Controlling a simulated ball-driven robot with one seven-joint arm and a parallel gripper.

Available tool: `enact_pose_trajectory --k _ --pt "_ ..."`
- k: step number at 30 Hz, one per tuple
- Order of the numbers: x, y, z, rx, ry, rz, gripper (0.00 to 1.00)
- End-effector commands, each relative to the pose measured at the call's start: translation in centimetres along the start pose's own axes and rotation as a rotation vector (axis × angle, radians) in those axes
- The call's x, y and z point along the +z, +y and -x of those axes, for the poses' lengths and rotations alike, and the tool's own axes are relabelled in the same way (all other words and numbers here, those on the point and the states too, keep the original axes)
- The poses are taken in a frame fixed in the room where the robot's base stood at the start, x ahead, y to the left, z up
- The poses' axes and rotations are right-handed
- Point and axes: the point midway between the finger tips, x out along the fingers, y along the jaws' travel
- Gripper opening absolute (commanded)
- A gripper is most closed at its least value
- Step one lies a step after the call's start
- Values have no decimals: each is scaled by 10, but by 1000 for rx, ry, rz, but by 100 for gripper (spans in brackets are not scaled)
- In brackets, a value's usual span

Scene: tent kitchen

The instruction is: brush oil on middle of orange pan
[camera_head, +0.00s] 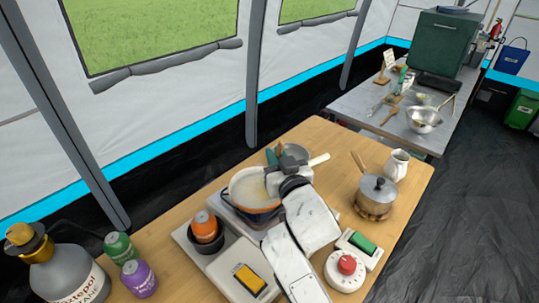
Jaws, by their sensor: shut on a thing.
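My white arm reaches in from the front, and my gripper (287,162) is at the pan's back right side, partly hidden by my arm. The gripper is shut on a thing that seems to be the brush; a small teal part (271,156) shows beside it. The bristles, and whether they touch the pan, cannot be made out. An oil container cannot be told for sure.
Green (119,247) and purple cans (139,278) stand left.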

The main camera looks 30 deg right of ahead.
Motion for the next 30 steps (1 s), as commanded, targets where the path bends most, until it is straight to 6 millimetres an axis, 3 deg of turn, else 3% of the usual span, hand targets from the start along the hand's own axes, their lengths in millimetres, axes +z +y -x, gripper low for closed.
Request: enact_pose_trajectory --k 11,30 --pt "-1 -3 -13 0 1 1 0" --pt "-1 -44 -7 -2 2 0 0"
